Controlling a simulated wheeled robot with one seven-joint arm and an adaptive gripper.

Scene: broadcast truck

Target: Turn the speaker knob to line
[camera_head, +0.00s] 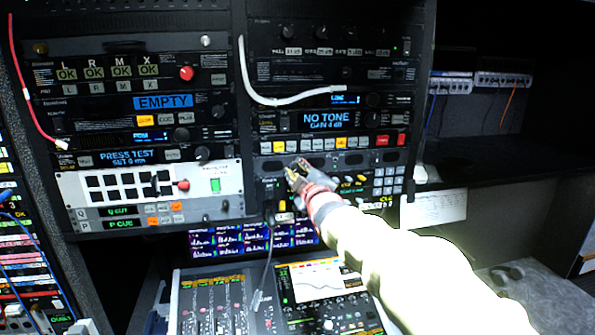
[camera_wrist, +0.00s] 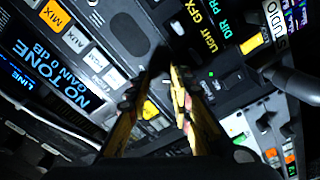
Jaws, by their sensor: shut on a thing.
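My gripper (camera_head: 293,173) reaches in from the lower right to the rack panel (camera_head: 328,165) below the NO TONE display. In the wrist view my gripper (camera_wrist: 168,72) has its two fingers close together against the panel, with a dark gap between the tips. It is shut on what appears to be the speaker knob; the fingers and shadow hide the knob, so its pointer and position marks cannot be read.
The NO TONE display (camera_head: 325,119) and a row of coloured buttons (camera_head: 320,143) lie just above my gripper. A white cable (camera_head: 290,100) droops across the rack. A mixing console (camera_head: 325,285) stands below. A dark counter (camera_head: 490,185) is on the right.

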